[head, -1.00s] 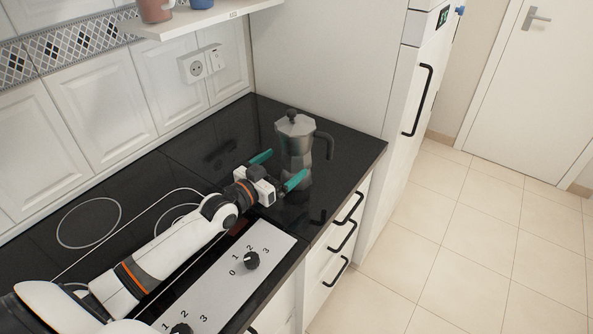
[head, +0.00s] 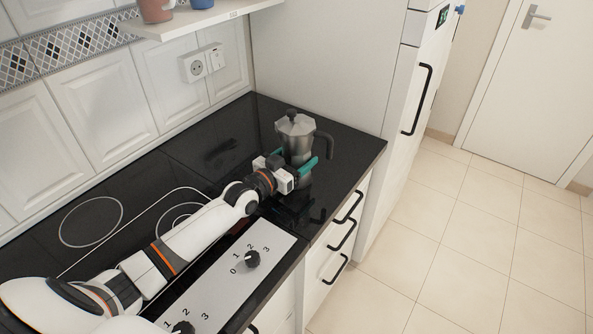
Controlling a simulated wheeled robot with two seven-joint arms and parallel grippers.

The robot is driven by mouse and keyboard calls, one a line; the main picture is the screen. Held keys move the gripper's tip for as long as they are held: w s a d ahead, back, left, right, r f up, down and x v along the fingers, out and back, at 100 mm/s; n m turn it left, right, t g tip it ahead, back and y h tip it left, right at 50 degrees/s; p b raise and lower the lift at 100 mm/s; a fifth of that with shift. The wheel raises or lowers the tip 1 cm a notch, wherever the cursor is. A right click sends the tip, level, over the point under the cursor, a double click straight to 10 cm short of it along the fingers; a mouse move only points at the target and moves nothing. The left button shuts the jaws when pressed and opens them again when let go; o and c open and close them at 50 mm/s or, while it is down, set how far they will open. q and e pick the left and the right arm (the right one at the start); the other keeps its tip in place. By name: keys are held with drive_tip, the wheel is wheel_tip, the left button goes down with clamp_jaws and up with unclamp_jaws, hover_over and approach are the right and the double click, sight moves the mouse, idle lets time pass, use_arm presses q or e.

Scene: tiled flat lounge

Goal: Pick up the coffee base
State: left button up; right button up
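The coffee base is the lower body of a grey metal moka pot (head: 297,137), which stands upright on the black counter near its right end. Its dark handle points right and its lid has a dark knob. My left gripper (head: 295,160) is at the pot's lower body, coming from the front left. One teal finger crosses the near right side of the base. The other finger is mostly hidden by the pot, so I cannot tell whether they are closed on it. My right gripper is out of view.
The black hob and counter (head: 215,150) are otherwise clear around the pot. A control panel with knobs (head: 252,259) lies in front. A tall white cabinet (head: 330,65) rises behind the pot. A shelf (head: 215,15) with cups hangs above. The tiled floor (head: 450,240) at right is clear.

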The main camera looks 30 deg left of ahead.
use_arm(q)
drive_tip(key=shift+c, duration=1.4)
drive_tip(key=shift+r, duration=0.15)
drive_tip(key=shift+c, duration=0.7)
